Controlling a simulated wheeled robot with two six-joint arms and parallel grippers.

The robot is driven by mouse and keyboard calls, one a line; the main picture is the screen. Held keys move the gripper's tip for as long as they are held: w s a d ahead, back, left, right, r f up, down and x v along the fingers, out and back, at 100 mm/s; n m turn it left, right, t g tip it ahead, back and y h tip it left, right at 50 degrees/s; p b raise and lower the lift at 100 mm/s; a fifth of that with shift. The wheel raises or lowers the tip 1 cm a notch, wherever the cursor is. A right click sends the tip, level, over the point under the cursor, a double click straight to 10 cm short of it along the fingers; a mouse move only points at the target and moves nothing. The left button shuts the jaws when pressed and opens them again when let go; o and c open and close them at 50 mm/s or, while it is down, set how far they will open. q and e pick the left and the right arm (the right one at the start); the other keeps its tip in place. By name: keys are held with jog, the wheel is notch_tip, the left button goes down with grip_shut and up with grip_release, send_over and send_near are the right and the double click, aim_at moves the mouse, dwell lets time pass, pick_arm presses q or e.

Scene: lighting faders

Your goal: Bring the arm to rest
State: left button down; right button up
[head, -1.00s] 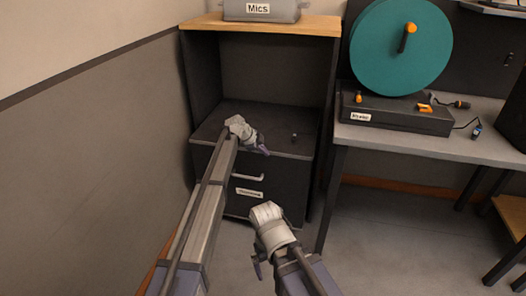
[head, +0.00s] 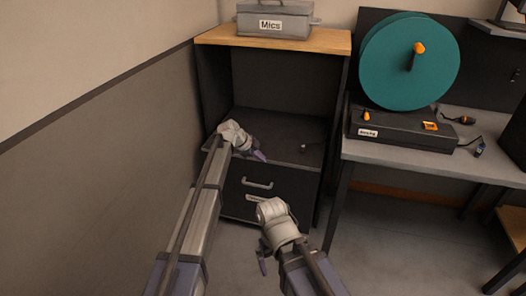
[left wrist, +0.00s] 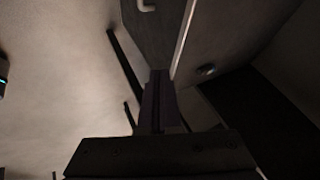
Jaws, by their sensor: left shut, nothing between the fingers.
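My left arm reaches in from the left in the head view, with its gripper (head: 260,156) in front of the dark cabinet's open shelf, above the drawer front. It is shut and empty. In the left wrist view its fingers (left wrist: 160,105) are closed together, with nothing between them. My right gripper (head: 263,264) is low in the middle of the head view, over the floor in front of the cabinet. Its fingers are mostly hidden behind its wrist, so its opening cannot be told.
The dark cabinet (head: 214,90) has a drawer with a handle (head: 257,184) and a small dark knob-like object (head: 303,148) on its shelf. A grey Mics box (head: 262,22) stands on top. A desk (head: 400,158) with a teal disc (head: 395,75) is at right. Floor between is clear.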

pick_arm(q)
jog(key=s+a+r+n+g+y+p, duration=0.1)
jog(key=s+r+n+p, duration=0.4)
jog(key=s, duration=0.9)
jog(key=s+a+r+n+g+y+p, duration=0.2)
jog(key=s+a+r+n+y+p, duration=0.2)
jog(key=s+p, duration=0.6)
jog(key=s+a+r+n+g+y+p, duration=0.1)
jog(key=s+r+n+p, duration=0.6)
jog(key=s, duration=1.2)
notch_tip(320, 180, up, 2)
jog(key=shift+s+a+r+n+y, duration=0.15)
jog(key=shift+a+n+y, duration=0.15)
jog(key=shift+a+y, duration=0.7)
jog(key=shift+a, duration=0.15)
